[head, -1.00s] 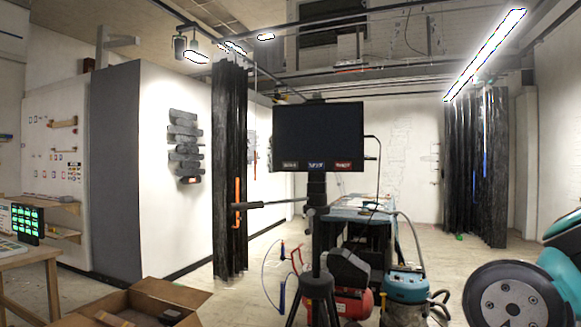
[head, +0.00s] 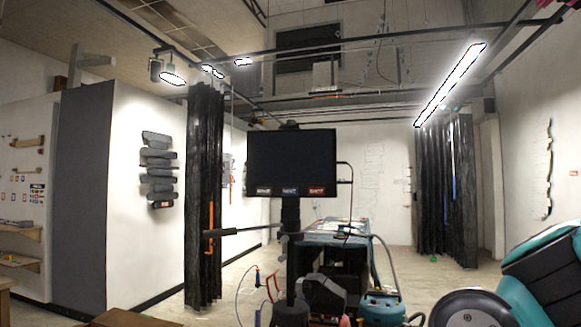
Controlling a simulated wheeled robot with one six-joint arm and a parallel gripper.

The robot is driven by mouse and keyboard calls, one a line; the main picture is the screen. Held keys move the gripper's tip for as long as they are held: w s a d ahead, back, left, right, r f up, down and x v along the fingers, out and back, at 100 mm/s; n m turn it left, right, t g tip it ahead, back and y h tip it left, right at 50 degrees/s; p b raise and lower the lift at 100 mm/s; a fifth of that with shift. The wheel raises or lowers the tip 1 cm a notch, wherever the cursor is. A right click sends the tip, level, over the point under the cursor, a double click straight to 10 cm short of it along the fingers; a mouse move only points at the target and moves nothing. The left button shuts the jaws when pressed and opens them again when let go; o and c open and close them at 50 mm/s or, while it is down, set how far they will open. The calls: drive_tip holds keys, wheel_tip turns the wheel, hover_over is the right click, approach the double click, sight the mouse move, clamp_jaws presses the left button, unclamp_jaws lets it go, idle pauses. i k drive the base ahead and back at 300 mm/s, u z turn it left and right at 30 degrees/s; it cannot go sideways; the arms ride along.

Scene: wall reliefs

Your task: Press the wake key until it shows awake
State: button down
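A dark, blank screen (head: 291,158) stands upright on a black post in the middle of the head view. Along its lower edge are three small labelled keys: a grey key (head: 264,190), a blue key (head: 290,190) and a red key (head: 316,190). The lettering is too small to read for certain, so I cannot tell which is the wake key. No awake sign shows on the screen. My gripper is not in view.
A black curtain (head: 204,190) hangs left of the screen, with a rod (head: 235,232) beside it. A cluttered table (head: 335,228) and a teal vacuum (head: 382,305) stand behind. A teal and black machine (head: 540,270) fills the lower right. Open floor (head: 445,275) lies between.

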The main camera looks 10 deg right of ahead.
sight(260, 191)
drive_tip(key=k, duration=1.35)
drive_tip(key=u, duration=0.4)
drive_tip(key=i, duration=0.6)
drive_tip(key=u, duration=0.6)
drive_tip(key=i, duration=1.45)
drive_tip(key=z, duration=1.2)
drive_tip(key=i, duration=0.65)
drive_tip(key=z, duration=0.75)
